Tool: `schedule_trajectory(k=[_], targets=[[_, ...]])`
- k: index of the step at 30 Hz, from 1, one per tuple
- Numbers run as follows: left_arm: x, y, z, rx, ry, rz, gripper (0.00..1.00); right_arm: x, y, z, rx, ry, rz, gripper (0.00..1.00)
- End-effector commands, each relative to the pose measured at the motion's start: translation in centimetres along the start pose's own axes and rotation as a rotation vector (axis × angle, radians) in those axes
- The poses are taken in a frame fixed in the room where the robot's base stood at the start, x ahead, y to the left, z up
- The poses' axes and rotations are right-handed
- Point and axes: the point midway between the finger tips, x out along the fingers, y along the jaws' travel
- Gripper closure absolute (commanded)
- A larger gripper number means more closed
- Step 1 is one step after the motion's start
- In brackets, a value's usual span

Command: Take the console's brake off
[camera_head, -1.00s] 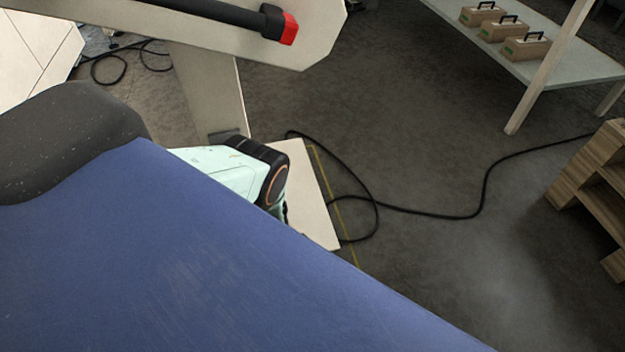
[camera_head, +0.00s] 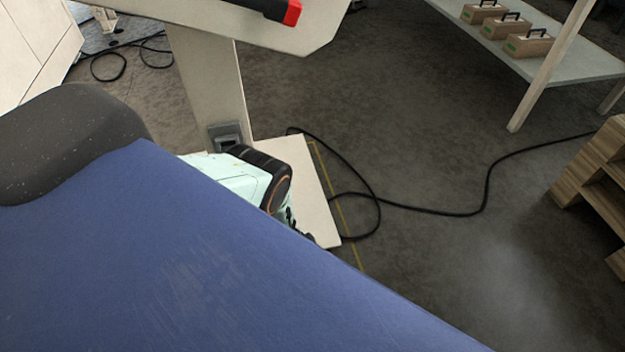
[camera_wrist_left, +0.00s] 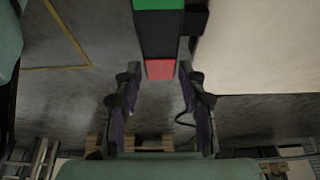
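The console is a cream machine with an overhanging body (camera_head: 240,28) on an upright post (camera_head: 210,85). A black bar with a red end (camera_head: 291,12) lies along its side, cut by the top edge. In the left wrist view, a dark bar with a green part (camera_wrist_left: 158,4) and a red end (camera_wrist_left: 160,69) points down the middle. My left gripper (camera_wrist_left: 160,80) is open, its two dark fingers apart on either side of the red end. I cannot tell whether they touch it. My left gripper's fingers are hidden in the head view. My right gripper is not in view.
A black cable (camera_head: 440,212) runs across the dark floor near a yellow line (camera_head: 345,225). A white table (camera_head: 555,66) with three small boxes stands back right. A wooden rack (camera_head: 590,185) stands at the right edge.

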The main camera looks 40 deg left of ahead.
Motion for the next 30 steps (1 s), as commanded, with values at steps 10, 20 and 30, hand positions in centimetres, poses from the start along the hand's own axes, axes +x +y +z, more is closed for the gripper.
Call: schedule_trajectory(k=[10, 20, 30], targets=[[0.0, 0.0, 0.0, 0.0, 0.0, 0.0, 0.92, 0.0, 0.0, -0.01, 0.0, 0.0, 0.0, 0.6], [0.0, 0.0, -0.01, 0.0, 0.0, 0.0, 1.0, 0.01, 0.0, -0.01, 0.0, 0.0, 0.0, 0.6], [-0.42, 0.88, 0.79, -0.003, 0.023, 0.011, 1.0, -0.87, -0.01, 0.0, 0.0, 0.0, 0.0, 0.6]])
